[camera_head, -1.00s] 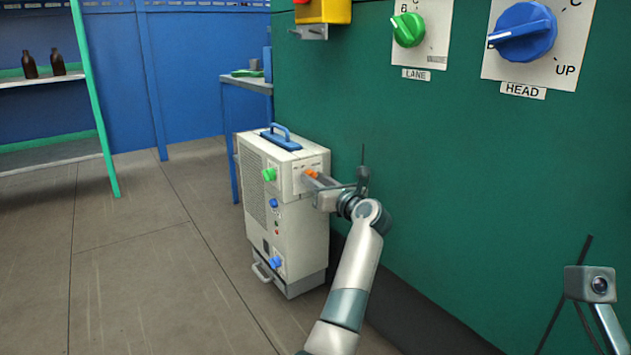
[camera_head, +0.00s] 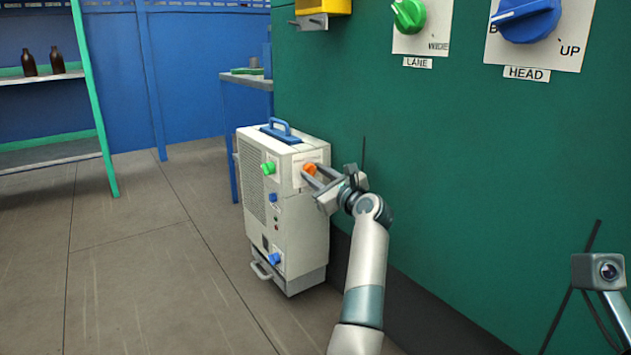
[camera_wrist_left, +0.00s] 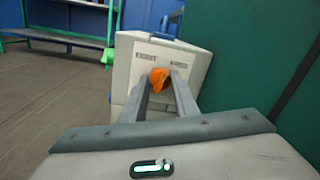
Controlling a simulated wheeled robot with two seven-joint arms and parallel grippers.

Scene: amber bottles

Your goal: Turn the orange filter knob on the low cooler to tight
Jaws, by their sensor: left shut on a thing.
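The low cooler (camera_head: 312,225) is a pale box with a blue top handle, standing against the green wall. Its orange filter knob (camera_head: 309,169) sits high on the face turned to my arm. My left gripper (camera_head: 314,176) is shut on the orange knob, one finger at each side. In the left wrist view, the knob (camera_wrist_left: 158,79) shows between the fingertips, its upper part tilted. Two small dark labels are above it, too blurred to read. My right gripper's fingers are not seen.
The cooler also has a green knob (camera_head: 268,168) and blue knobs, the lower one (camera_head: 274,259) near its base. Big green (camera_head: 409,16) and blue (camera_head: 526,19) dials are on the green wall. A shelf with brown bottles (camera_head: 29,62) stands far left. The floor left of the cooler is clear.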

